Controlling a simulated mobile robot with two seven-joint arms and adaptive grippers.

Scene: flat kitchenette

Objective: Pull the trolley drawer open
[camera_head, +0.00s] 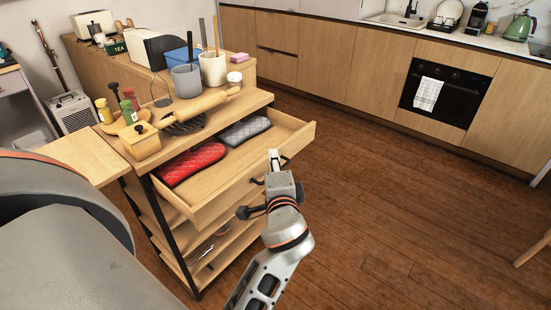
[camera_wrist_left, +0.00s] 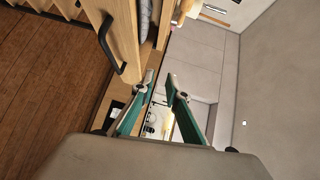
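The trolley (camera_head: 172,225) is wooden with a black frame. Its top drawer (camera_head: 300,132) stands pulled out, with a red quilted mitt (camera_head: 192,163) and a grey one (camera_head: 245,130) inside. My left gripper (camera_head: 274,160) is in front of the drawer's front panel and hides part of the black handle (camera_head: 285,160). In the left wrist view, the fingers of my left gripper (camera_wrist_left: 162,80) are apart with nothing between them. The black handle (camera_wrist_left: 119,66) shows to the left of the fingers, apart from them. My right gripper is not in view.
Open wood floor (camera_head: 400,200) lies to the right. Kitchen cabinets with an oven (camera_head: 445,92) line the back.

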